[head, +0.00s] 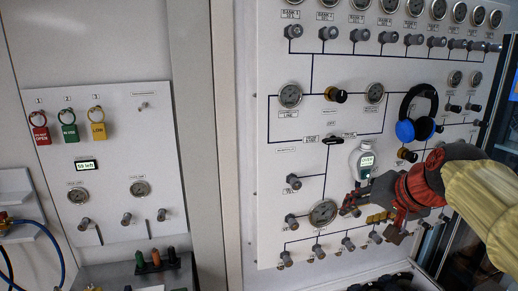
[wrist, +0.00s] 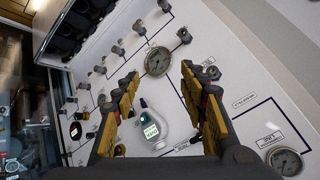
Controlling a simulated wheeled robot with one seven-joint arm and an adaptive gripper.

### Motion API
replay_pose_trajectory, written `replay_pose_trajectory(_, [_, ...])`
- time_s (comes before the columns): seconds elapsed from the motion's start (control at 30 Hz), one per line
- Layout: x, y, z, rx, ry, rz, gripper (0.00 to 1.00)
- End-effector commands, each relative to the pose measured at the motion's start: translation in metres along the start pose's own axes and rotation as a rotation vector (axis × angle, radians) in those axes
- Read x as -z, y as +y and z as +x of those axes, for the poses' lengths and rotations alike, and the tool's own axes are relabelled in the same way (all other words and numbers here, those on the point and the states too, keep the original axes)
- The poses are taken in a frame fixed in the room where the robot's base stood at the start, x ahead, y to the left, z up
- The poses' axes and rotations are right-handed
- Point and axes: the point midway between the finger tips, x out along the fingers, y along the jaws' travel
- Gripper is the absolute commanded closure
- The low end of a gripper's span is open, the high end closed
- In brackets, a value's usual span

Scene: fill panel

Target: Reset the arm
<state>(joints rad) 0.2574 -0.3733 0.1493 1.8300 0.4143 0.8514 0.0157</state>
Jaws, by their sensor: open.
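My gripper (head: 370,212) is in front of the lower middle of the large white panel (head: 268,190). In the wrist view my gripper (wrist: 159,74) is open, its two yellow-and-black fingers spread wide. Nothing is held between them. A pale rounded device with a small lit display (head: 366,162) is on the panel just above my gripper. The same device (wrist: 153,131) shows between the fingers in the wrist view, beyond them. Whether a finger touches the panel cannot be told.
Blue-and-black headphones (head: 406,130) hang on the panel above my arm. Gauges and knobs cover the panel, with a round gauge (head: 323,213) left of my gripper. A smaller panel (head: 110,125) with red, green and yellow tags stands at left.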

Motion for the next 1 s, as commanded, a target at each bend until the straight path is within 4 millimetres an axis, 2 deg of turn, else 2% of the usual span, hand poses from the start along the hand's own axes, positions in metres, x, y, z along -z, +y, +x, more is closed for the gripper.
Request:
replay_pose_trajectory(0.03, [-0.036, 0.013, 0.004, -0.036, -0.041, -0.040, 0.57])
replay_pose_trajectory(0.3, [-0.201, 0.087, 0.009, -0.204, -0.226, -0.272, 0.57])
replay_pose_trajectory(0.4, [-0.250, 0.108, 0.007, -0.238, -0.266, -0.349, 0.57])
replay_pose_trajectory(0.5, [-0.285, 0.121, 0.005, -0.247, -0.281, -0.410, 0.57])
replay_pose_trajectory(0.6, [-0.299, 0.118, 0.001, -0.227, -0.268, -0.438, 0.57])
replay_pose_trajectory(0.73, [-0.299, 0.108, -0.004, -0.202, -0.239, -0.464, 0.57])
replay_pose_trajectory(1.0, [-0.299, 0.106, -0.004, -0.197, -0.241, -0.469, 0.57])
